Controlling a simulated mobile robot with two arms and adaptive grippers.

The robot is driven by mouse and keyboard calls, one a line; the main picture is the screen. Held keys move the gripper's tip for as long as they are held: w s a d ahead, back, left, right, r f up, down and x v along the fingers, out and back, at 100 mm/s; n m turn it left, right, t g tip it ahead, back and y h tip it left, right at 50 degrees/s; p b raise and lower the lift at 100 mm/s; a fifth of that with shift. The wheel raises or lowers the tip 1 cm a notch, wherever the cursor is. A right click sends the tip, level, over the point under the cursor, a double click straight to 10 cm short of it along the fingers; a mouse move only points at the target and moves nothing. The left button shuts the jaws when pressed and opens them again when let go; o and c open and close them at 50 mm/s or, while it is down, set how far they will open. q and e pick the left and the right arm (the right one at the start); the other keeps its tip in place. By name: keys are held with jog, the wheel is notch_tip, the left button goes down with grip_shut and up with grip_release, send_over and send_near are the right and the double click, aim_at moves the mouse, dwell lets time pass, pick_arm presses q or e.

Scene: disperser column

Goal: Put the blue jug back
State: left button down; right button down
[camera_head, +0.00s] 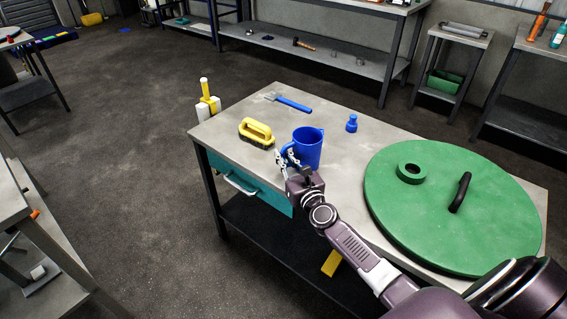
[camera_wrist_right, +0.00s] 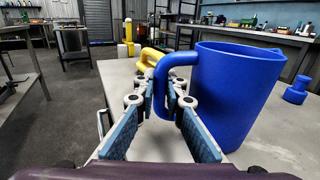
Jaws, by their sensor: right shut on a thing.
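The blue jug (camera_head: 308,148) stands upright on the grey-topped table (camera_head: 228,139), near its front edge. My right gripper (camera_head: 284,158) is at the jug's left side and shut on its handle. In the right wrist view the jug (camera_wrist_right: 232,95) fills the right half, and its handle runs down between the fingers of my right gripper (camera_wrist_right: 164,105). I cannot tell whether the jug's base touches the table top. My left gripper is in neither view.
A yellow-handled brush (camera_head: 257,132), a blue-handled tool (camera_head: 290,103) and a small blue bottle (camera_head: 351,123) are on the table around the jug. A large green round lid (camera_head: 400,222) covers the right part.

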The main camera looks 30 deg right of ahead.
dwell(0.3)
jog(key=shift+f, duration=0.25)
jog(key=c, duration=2)
grip_release()
jog(key=shift+r, duration=0.15)
jog(key=shift+r, duration=0.25)
jog(key=s, duration=0.8)
jog(key=s+a, duration=0.1)
jog(key=s, duration=0.3)
jog(key=shift+f, duration=0.2)
